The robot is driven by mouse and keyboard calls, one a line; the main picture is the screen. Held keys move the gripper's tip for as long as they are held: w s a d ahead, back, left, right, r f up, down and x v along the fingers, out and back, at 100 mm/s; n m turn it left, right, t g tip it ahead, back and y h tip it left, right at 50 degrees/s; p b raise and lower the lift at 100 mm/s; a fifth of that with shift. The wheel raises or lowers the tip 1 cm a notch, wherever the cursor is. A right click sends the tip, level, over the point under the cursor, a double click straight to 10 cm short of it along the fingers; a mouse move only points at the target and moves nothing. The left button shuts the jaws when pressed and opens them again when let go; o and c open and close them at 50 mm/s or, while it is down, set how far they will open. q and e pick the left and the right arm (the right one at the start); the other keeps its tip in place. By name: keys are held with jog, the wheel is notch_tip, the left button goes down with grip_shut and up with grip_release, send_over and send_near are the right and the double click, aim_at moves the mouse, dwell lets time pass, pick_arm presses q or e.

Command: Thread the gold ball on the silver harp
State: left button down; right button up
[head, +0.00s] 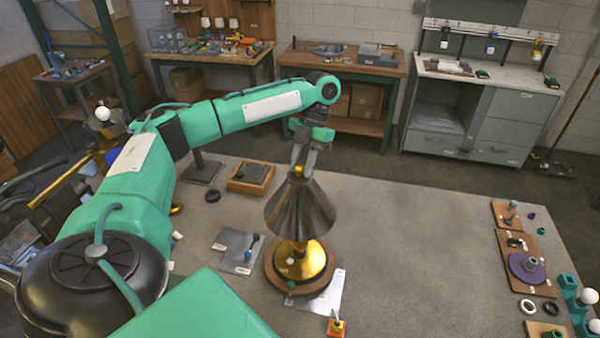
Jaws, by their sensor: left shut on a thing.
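My left gripper (299,164) reaches down from the wrist at the top of the lamp. It is shut on the small gold ball (297,170), which shows only as a gold spot between the fingertips. The ball is at or just above the peak of the dark metal cone shade (300,211); I cannot tell whether it touches. Below the shade is the gold lamp base (303,262) on a round wooden board (272,275). The silver harp cannot be made out; the shade and fingers cover that place. My right gripper is not in view.
The grey table has free room right of the lamp. A metal plate with small parts (237,250) lies left of it, with a wooden tray (250,178) behind. Wooden boards with parts, one holding a purple disc (520,265), line the right edge. Workbenches stand behind.

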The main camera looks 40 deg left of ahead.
pick_arm(q)
jog(key=shift+d+f+m+y, duration=0.1)
jog(key=shift+m+y, duration=0.5)
jog(key=shift+m, duration=0.8)
jog(key=shift+d+m+y, duration=0.1)
jog(key=shift+m+y, duration=0.5)
jog(key=shift+m, duration=0.8)
jog(key=c, duration=1.3)
grip_release()
jog(key=shift+o, duration=0.2)
jog(key=n+h, duration=0.1)
jog(key=n, duration=0.1)
jog(key=n+h, duration=0.1)
jog(key=n, duration=0.1)
jog(key=n+h, duration=0.1)
jog(key=n, duration=0.2)
jog(key=shift+a, duration=0.3)
